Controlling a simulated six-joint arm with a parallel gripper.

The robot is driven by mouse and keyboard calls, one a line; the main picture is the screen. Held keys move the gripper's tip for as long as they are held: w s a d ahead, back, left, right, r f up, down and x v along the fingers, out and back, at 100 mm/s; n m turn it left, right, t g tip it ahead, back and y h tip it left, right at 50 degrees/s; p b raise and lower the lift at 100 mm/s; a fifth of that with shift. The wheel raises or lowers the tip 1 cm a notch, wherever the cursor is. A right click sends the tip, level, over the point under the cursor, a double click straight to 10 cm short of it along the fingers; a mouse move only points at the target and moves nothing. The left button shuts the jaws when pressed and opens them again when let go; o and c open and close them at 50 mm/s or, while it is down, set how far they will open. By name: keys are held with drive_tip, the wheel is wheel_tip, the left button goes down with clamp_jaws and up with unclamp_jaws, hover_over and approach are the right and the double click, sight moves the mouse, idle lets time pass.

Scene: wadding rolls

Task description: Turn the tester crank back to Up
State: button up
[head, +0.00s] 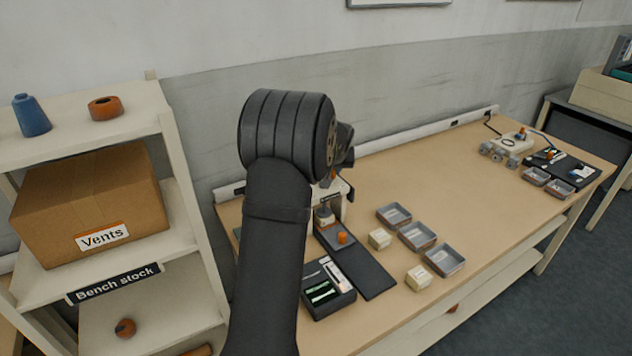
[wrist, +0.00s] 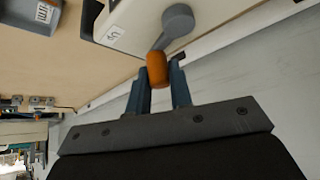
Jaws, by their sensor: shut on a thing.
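The tester is a pale box (wrist: 135,22) at the top of the wrist view, with a small white label (wrist: 113,34) whose lettering I cannot read surely. Its grey crank (wrist: 177,22) has an arm running down and left to an orange knob (wrist: 157,70). My gripper (wrist: 160,78) is shut on the knob, with one blue-grey finger on each side. In the head view my arm covers most of the tester (head: 345,190), and the gripper and the crank's position are largely hidden.
Grey trays (head: 417,237), small cream boxes (head: 418,278) and a dark case (head: 326,290) stand on the bench. A wall (wrist: 240,75) is close beside the gripper. A shelf with a Vents box (head: 90,205) stands left. The bench middle (head: 450,190) is clear.

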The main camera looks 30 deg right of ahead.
drive_tip(key=shift+w+a, duration=0.35)
drive_tip(key=shift+w, duration=0.25)
drive_tip(key=shift+w+a, duration=0.7)
drive_tip(key=shift+a, duration=0.35)
drive_tip(key=shift+a, duration=0.1)
drive_tip(key=shift+a, duration=1.25)
drive_tip(key=shift+s+a, duration=0.1)
